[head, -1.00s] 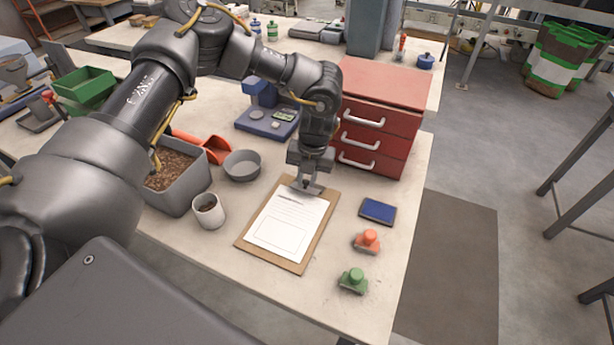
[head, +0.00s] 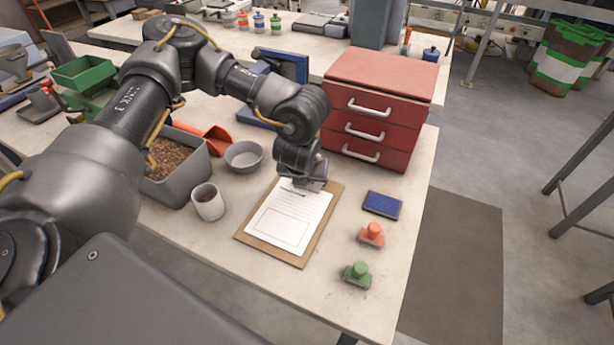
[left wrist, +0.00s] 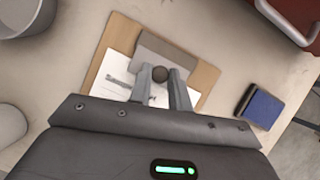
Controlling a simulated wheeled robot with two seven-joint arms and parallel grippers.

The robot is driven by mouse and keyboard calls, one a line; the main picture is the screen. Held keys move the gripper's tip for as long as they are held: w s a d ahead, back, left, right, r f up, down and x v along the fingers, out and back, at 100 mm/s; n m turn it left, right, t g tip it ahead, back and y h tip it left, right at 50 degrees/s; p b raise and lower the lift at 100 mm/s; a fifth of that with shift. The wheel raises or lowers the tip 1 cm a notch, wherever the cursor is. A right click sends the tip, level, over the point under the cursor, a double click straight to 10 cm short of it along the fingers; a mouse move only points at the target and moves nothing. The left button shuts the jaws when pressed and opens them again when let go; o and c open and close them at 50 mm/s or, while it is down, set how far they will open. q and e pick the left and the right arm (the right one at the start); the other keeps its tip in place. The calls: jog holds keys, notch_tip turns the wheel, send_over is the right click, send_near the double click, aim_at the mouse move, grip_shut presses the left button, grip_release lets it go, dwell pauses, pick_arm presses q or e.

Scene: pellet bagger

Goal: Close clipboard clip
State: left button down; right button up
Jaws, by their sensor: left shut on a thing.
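The brown clipboard (head: 263,253) lies flat on the table with a white printed sheet (head: 288,220) on it. It also shows in the left wrist view (left wrist: 203,77). My left gripper (head: 300,190) is at the clipboard's far end, over the clip. In the left wrist view the fingers (left wrist: 160,88) are shut on a dark round knob (left wrist: 160,73) at the grey clip (left wrist: 168,52). The clip is mostly hidden by the gripper in the head view. I cannot tell how far the clip's jaw is from the sheet. My right gripper is not in view.
Right of the clipboard are a blue ink pad (head: 382,205), an orange stamp (head: 372,234) and a green stamp (head: 357,273). A red drawer unit (head: 375,105) stands behind. A grey bowl (head: 243,156), white cup (head: 208,203) and pellet bin (head: 182,190) are on the left.

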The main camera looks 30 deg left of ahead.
pick_arm(q)
jog(key=c, duration=1.3)
grip_release()
jog(key=v, duration=1)
jog(key=shift+s+r, duration=0.15)
jog(key=shift+r, duration=0.2)
